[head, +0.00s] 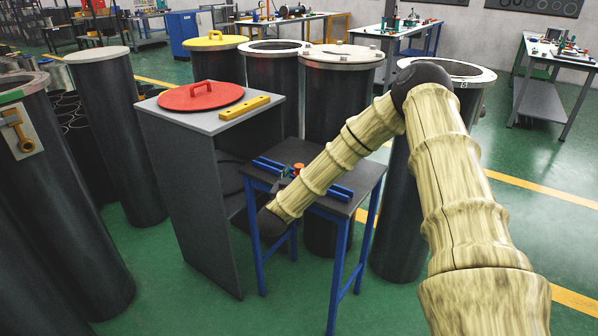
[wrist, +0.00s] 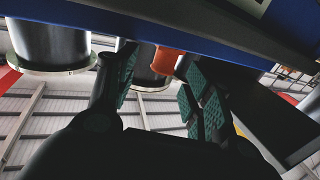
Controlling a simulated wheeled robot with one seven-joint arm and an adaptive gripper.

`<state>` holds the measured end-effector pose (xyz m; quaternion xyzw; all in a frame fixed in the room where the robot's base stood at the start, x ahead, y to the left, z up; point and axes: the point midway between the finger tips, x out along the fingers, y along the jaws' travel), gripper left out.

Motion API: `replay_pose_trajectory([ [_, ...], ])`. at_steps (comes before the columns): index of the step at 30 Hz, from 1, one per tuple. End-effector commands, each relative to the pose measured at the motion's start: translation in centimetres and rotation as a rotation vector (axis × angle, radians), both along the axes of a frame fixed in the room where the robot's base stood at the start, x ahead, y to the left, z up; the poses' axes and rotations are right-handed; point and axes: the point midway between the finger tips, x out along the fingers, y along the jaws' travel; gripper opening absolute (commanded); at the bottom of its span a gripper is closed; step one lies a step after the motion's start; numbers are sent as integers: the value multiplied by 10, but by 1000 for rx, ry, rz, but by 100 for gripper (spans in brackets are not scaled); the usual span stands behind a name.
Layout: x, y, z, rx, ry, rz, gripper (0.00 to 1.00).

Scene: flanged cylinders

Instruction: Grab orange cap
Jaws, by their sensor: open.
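The orange cap (head: 298,169) is small and sits at the middle of a small dark-topped table (head: 352,208) with blue legs. My gripper (head: 287,177) is beside the cap, low over the tabletop; it is small and partly hidden in the head view. In the wrist view, which looks upside down, the orange cap (wrist: 172,62) shows beyond and between the green-padded fingers, closer to the right one. My gripper (wrist: 160,76) is open, and I see no clear contact with the cap. Part of the cap is hidden by the blue edge.
Blue bars (head: 335,190) lie on the table on both sides of the cap. A grey cabinet (head: 190,180) with a red lid (head: 201,97) and yellow handle (head: 245,107) stands close at left. Tall dark flanged cylinders (head: 340,100) crowd behind the table. Green floor is open at right.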

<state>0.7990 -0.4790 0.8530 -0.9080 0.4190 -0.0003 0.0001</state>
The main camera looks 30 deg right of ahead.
Motion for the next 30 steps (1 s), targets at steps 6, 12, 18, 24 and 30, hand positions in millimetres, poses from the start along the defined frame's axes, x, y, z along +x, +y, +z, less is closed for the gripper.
replay_pose_trajectory([
  [6, 15, -15, 1, 1, 1, -4, 51],
  [12, 32, -31, 1, 1, 1, -2, 51],
  [18, 38, -37, 1, 1, 1, 1, 51],
  [24, 38, -37, 1, 1, 1, 1, 46],
  [30, 38, -36, 1, 1, 1, 1, 17],
])
